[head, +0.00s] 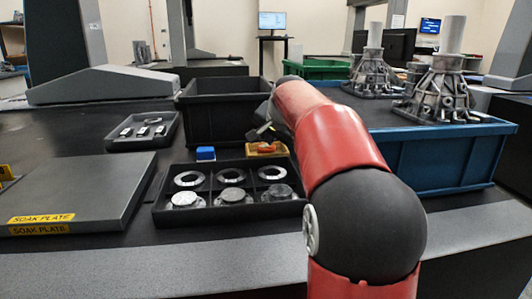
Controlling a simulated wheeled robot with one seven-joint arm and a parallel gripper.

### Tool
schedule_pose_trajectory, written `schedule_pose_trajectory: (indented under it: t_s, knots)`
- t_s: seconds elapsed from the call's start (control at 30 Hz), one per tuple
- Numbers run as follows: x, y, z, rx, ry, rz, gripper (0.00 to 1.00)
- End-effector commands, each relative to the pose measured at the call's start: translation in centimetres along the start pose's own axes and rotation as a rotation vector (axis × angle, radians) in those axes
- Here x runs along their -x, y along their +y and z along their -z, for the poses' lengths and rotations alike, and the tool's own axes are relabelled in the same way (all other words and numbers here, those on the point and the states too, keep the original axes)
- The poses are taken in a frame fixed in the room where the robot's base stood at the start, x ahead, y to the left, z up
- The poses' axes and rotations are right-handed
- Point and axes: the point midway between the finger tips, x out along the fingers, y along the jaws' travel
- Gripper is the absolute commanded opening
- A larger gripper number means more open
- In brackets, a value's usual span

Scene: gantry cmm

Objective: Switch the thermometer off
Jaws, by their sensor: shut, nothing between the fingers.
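My red arm reaches forward over the table, and my gripper (258,133) shows as a small dark shape at its far end. It is shut and empty, in front of the large black bin. Just below it is a small yellow-orange item (267,148) behind the black part tray, which may be the thermometer. I cannot make out a display or a switch on it. My arm hides its right side, and I cannot tell whether the fingers touch it.
A black tray (156,213) with several metal rings and discs is in front. A soak plate (75,190) is at left, a large black bin (220,112) behind, and a blue crate (440,160) with metal castings at right.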

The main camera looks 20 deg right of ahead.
Motion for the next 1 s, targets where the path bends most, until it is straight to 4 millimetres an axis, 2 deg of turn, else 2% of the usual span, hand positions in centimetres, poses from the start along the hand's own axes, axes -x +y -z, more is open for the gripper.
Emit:
schedule_pose_trajectory:
  t_s: [0.4, 0.73, 1.0]
  knots:
    - [-0.2, 0.2, -0.2, 0.000, 0.000, 0.000, 0.00]
    - [0.7, -0.5, 0.5, 0.000, 0.000, 0.000, 0.00]
    - [0.7, -0.5, 0.5, 0.000, 0.000, 0.000, 0.00]
